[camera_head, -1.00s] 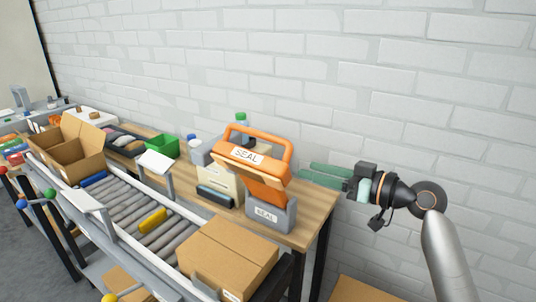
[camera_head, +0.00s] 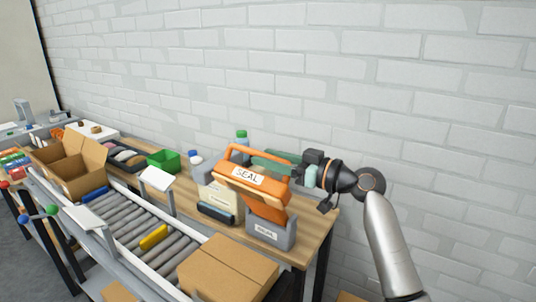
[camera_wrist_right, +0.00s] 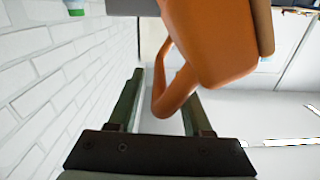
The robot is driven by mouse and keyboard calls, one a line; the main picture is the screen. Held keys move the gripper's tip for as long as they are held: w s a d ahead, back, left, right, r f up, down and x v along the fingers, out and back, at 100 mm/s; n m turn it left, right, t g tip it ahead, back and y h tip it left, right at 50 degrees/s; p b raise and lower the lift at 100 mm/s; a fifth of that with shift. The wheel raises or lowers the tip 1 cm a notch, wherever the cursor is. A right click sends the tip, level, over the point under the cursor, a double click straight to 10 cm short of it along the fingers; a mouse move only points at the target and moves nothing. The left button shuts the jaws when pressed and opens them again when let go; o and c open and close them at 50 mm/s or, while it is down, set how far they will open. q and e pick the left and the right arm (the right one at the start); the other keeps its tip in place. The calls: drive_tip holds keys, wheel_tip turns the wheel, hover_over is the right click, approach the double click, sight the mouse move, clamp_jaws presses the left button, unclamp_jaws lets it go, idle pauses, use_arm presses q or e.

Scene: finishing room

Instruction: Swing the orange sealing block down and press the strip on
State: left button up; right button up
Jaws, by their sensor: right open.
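The orange sealing block (camera_head: 254,190), labelled SEAL, stands swung up and tilted above its grey base (camera_head: 270,231) at the near right end of the wooden bench. Its looped orange handle also shows in the wrist view (camera_wrist_right: 168,103). My right gripper (camera_head: 270,160) is open, its green fingers at the handle's upper right side, partly hidden behind it. In the wrist view the handle reaches between the two fingers (camera_wrist_right: 164,92), with visible gaps. I cannot make out the strip. My left gripper is not in view.
A closed cardboard box (camera_head: 228,270) sits in front of the base on the roller conveyor (camera_head: 130,215). A cream holder (camera_head: 217,195) stands left of the block, with a green-capped bottle (camera_head: 242,137) behind. The brick wall (camera_head: 400,100) runs close behind the bench.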

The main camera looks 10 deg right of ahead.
drive_tip(key=shift+w+a, duration=0.2)
clamp_jaws()
idle(0.4)
drive_tip(key=shift+f, duration=0.1)
idle(0.9)
